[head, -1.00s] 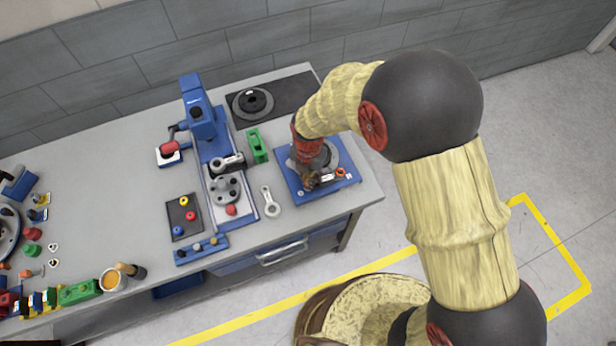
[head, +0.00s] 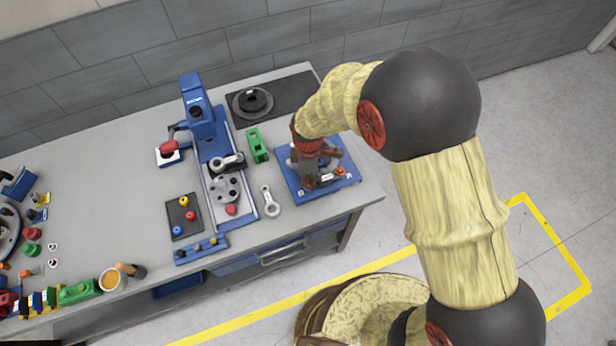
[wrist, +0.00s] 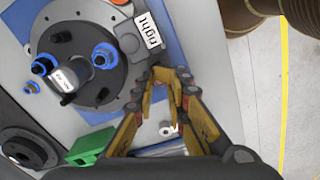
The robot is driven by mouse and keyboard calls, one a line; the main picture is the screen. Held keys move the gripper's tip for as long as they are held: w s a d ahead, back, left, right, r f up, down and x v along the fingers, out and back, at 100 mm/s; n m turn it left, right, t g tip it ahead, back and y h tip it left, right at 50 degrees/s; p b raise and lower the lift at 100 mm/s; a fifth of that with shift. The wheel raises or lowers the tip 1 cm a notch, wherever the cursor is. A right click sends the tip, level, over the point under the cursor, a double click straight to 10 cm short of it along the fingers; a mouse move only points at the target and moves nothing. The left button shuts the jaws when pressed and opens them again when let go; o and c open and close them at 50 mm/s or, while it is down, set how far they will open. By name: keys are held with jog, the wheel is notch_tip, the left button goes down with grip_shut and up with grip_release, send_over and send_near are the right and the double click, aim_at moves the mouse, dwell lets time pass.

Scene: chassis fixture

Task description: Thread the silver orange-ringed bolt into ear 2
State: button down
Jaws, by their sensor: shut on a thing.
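The fixture is a blue base plate (head: 290,184) near the right end of the bench. It carries a round dark grey disc (wrist: 85,82). Two blue-ringed parts (wrist: 103,56) show on the disc in the wrist view. A white label (wrist: 147,30) reading "right" sits beside a grey ear at the disc's edge. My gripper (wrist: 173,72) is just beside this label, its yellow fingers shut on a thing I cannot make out. A small orange piece (head: 341,171) lies at the plate's right side. I cannot tell if it is the bolt's ring. Ear numbers are not readable.
A green block (head: 258,146) and a silver link (head: 270,201) lie left of the fixture. A blue press (head: 202,118) stands farther left. A black mat (head: 290,92) with a dark round part (head: 252,103) is behind. The bench's right edge is close.

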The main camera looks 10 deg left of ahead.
jog(key=shift+m, duration=0.9)
jog(key=c, duration=1.7)
grip_release()
notch_tip(320, 180, up, 9)
jog(key=p, duration=0.5)
jog(key=shift+p, duration=0.3)
